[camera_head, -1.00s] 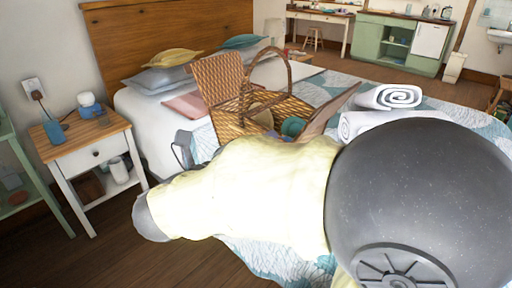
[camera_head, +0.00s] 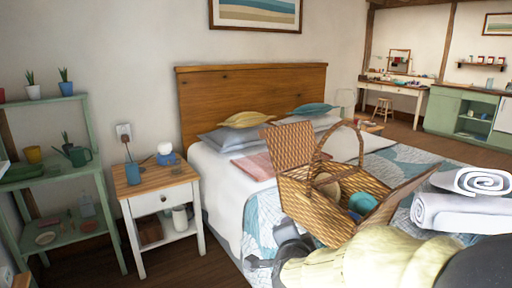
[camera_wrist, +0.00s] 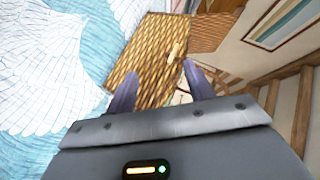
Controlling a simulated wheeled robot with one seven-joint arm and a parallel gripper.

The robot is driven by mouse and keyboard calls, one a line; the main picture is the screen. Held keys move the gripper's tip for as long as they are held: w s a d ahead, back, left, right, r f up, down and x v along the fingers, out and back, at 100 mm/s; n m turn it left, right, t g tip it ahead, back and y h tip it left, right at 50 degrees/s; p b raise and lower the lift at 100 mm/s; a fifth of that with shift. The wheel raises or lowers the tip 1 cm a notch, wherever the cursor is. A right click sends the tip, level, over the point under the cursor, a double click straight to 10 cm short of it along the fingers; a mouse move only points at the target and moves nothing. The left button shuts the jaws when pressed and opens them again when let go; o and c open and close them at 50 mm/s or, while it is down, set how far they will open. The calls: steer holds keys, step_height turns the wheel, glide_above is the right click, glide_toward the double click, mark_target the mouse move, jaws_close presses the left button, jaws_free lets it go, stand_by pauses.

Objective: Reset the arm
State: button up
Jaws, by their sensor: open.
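My gripper shows in the wrist view (camera_wrist: 160,92), its two dark fingers apart with nothing between them. The woven picnic basket (camera_wrist: 150,55) lies beyond the fingertips in that view. In the head view my arm, in a pale yellow sleeve, crosses the lower right over the bed's near side. My gripper's fingers are not clearly seen there. The wicker basket (camera_head: 325,208) stands open on the bed (camera_head: 240,195), with a teal item (camera_head: 362,203) and a tan round item (camera_head: 328,186) inside.
Rolled white towels (camera_head: 455,212) lie right of the basket, close to my arm. A nightstand (camera_head: 158,200) with a blue-and-white lamp-like item and a blue cup stands left of the bed. A green shelf (camera_head: 60,172) is further left. Wooden floor shows between.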

steer(key=s+d+f+n+g+y, duration=0.1)
steer(key=s+d+f+n+g, duration=0.3)
steer(key=s+f+n+g, duration=0.3)
steer(key=s+d+f+n+g+y, duration=0.1)
steer(key=s+d+f+n+g, duration=0.25)
steer(key=s+f+n, duration=0.45)
step_height(320, 180, up, 34)
steer(key=m+p, duration=0.1)
steer(key=p, duration=3.3)
steer(key=shift+s+a+g+p, duration=0.35)
steer(key=shift+s+a, duration=0.05)
steer(key=shift+s, duration=0.05)
steer(key=shift+f, duration=0.15)
